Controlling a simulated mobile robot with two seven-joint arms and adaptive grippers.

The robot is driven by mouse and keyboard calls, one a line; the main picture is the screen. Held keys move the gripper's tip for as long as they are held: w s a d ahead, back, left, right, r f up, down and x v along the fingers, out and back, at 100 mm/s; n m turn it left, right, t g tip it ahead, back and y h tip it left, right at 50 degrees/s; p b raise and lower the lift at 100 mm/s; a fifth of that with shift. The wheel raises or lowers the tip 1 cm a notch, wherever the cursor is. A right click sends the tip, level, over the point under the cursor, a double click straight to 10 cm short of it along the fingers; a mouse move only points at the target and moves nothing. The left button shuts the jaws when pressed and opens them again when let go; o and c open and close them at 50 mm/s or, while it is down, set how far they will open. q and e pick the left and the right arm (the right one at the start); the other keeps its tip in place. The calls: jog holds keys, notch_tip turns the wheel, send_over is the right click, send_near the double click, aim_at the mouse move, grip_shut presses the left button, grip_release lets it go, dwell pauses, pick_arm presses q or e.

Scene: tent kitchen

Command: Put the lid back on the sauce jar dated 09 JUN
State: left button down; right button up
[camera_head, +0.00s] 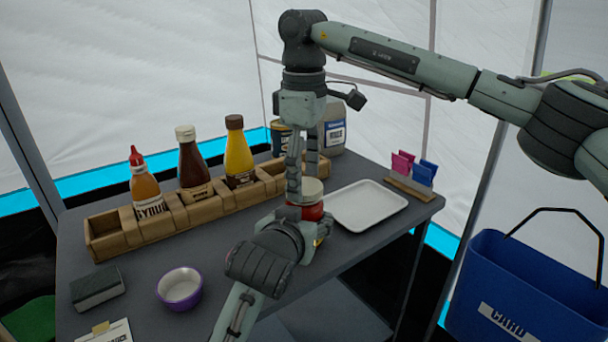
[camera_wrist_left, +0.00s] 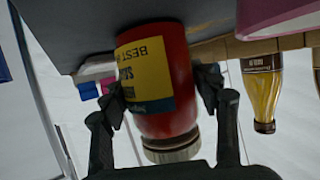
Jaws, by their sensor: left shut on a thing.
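A red sauce jar (camera_head: 308,213) stands near the front right of the grey table, partly hidden by my left arm. Its yellow and blue label shows in the left wrist view (camera_wrist_left: 145,75), upside down; "BEST" is readable but no date. A pale lid (camera_head: 313,189) is at the jar's mouth, and it also shows there in the left wrist view (camera_wrist_left: 172,150). I cannot tell whether it is fully seated. My left gripper (camera_wrist_left: 158,97) is shut on the jar's sides. My right gripper (camera_head: 304,185) points down with its fingers on either side of the lid; its grip is unclear.
A white tray (camera_head: 368,206) lies right of the jar. A wooden rack (camera_head: 152,222) with several sauce bottles runs behind on the left. A purple bowl (camera_head: 180,288) and sponge (camera_head: 98,289) are at front left. A blue bucket (camera_head: 520,290) is off the table's right.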

dwell(0.3)
jog(key=shift+r, duration=2.25)
jog(key=shift+c, duration=0.3)
